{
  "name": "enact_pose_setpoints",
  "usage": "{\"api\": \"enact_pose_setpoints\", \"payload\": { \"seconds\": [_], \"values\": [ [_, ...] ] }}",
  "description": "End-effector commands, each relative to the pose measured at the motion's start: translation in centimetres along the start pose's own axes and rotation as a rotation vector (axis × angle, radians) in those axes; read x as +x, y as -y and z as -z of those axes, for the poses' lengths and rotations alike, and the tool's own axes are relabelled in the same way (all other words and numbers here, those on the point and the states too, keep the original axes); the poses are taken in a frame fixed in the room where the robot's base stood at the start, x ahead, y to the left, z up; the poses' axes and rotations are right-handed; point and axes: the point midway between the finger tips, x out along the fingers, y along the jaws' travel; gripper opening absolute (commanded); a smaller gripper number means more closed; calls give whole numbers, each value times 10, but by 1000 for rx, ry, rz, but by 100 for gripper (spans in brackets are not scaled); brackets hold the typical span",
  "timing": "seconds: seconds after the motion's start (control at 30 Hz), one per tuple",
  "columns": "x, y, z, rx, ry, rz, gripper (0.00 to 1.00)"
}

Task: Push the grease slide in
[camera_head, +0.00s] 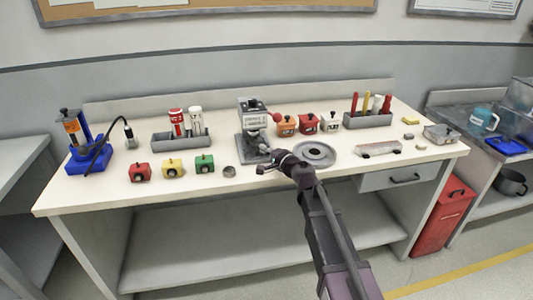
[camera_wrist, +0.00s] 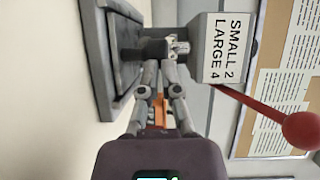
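The grey grease press (camera_head: 253,118) stands upright at the middle of the bench, on a dark base plate (camera_head: 254,149). In the wrist view its grey head (camera_wrist: 212,47) carries the label "SMALL 2 LARGE 4", and a red lever with a ball end (camera_wrist: 300,130) sticks out. A dark cylindrical part, which looks like the slide (camera_wrist: 148,50), lies between base and head. My gripper (camera_head: 270,165) is in front of the press. In the wrist view its fingers (camera_wrist: 160,68) are drawn close together, tips by the dark part. I cannot tell whether they touch it.
Red, yellow and green blocks (camera_head: 172,168) stand at the left front. Orange, red and white boxes (camera_head: 308,123) stand right of the press. A round grey dish (camera_head: 315,154) lies close to my arm. Grey trays with bottles (camera_head: 181,140) and sticks (camera_head: 368,120) stand behind.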

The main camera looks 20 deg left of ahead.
Motion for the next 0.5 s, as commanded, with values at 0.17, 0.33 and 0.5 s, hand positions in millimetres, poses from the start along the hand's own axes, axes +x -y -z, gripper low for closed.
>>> {"api": "enact_pose_setpoints", "payload": {
  "seconds": [0.17, 0.33, 0.5],
  "values": [
    [5, 1, 3, 3, -5, 2, 0],
    [5, 1, 4, 3, -5, 3, 0],
    [-1, 2, 4, 4, -6, 3, 0]
  ]
}}
